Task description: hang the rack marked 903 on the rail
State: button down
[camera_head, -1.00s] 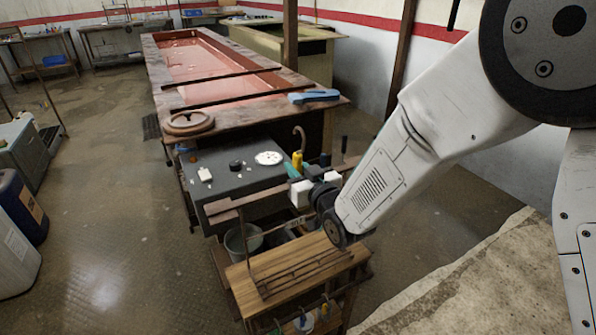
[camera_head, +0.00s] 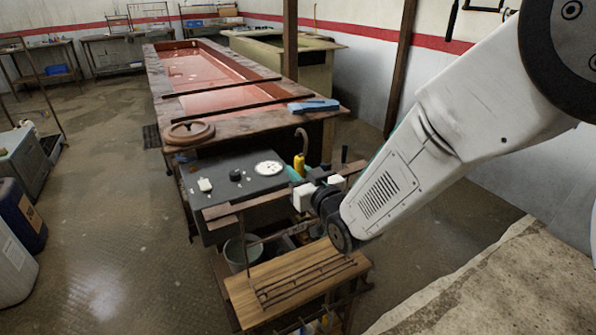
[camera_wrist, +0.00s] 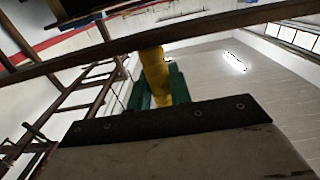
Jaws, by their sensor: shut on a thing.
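My gripper (camera_head: 300,173) is shut on the yellow grip (camera_head: 299,161) of a rack, at the centre of the head view. A hook (camera_head: 302,136) rises above the grip, and a long brown crossbar (camera_head: 226,209) runs left and right below it. In the wrist view the yellow grip (camera_wrist: 155,75) stands between green fingers, with a dark bar (camera_wrist: 230,20) across the view. No number is readable. Two dark bars (camera_head: 225,86) lie across the red tank (camera_head: 165,110); I cannot tell which is the rail. My wrist hides part of the rack.
A wooden-topped stand (camera_head: 245,300) with dark rods is in front, and a grey bucket (camera_head: 243,250) is behind it. A dark bench (camera_head: 215,195) with small items stands before the tank. A blue item (camera_head: 313,105) and a round brown lid (camera_head: 190,132) lie on the tank's edge.

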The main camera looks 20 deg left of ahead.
jog(key=v, duration=0.8)
dwell(0.4)
jog(key=shift+r, duration=0.1)
